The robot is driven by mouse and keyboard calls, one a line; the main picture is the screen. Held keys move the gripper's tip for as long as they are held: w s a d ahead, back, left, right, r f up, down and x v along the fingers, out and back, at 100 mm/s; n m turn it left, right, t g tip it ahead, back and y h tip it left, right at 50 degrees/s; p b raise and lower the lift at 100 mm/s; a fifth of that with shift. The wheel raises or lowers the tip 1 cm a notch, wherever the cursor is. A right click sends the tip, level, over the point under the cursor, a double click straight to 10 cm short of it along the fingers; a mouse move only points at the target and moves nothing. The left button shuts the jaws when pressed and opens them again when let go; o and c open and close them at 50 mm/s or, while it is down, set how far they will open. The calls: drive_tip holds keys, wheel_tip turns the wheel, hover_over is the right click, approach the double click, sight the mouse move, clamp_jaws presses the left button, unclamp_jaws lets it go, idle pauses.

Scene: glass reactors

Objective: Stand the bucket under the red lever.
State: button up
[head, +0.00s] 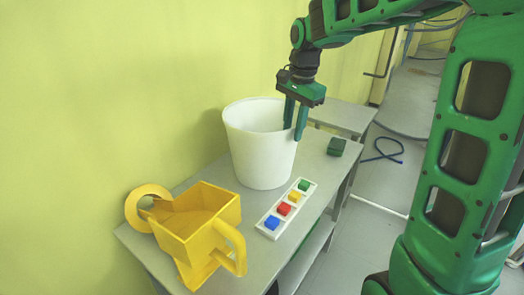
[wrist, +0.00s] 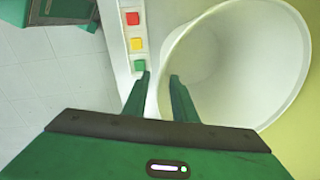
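The bucket (head: 258,150) is white, empty as far as I can see, and stands upright on a grey table against the yellow wall. It also shows in the wrist view (wrist: 240,70), seen from above. My gripper (head: 293,132) points down at the bucket's right rim. In the wrist view my gripper (wrist: 160,76) has its two green fingers apart, one over the bucket's inside and one outside, with the rim between them. I cannot tell whether either finger touches the wall. No red lever shows in either view.
A white strip (head: 266,215) with blue, red, yellow and green blocks lies close beside the bucket. A yellow square-mouthed jug (head: 205,225) and a yellow roll (head: 135,205) stand front left. A dark green block (head: 336,146) lies right. Another grey table (head: 345,115) stands behind.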

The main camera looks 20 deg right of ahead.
sight(288, 150)
drive_tip(key=shift+w+a+f, duration=0.1)
drive_tip(key=shift+w+f, duration=0.05)
drive_tip(key=shift+f, duration=0.75)
drive_tip(key=shift+w+a+f, duration=0.1)
drive_tip(key=shift+w+f, duration=0.05)
drive_tip(key=shift+f, duration=0.7)
drive_tip(key=shift+w+a+f, duration=0.1)
drive_tip(key=shift+w+f, duration=0.05)
drive_tip(key=shift+f, duration=0.75)
clamp_jaws()
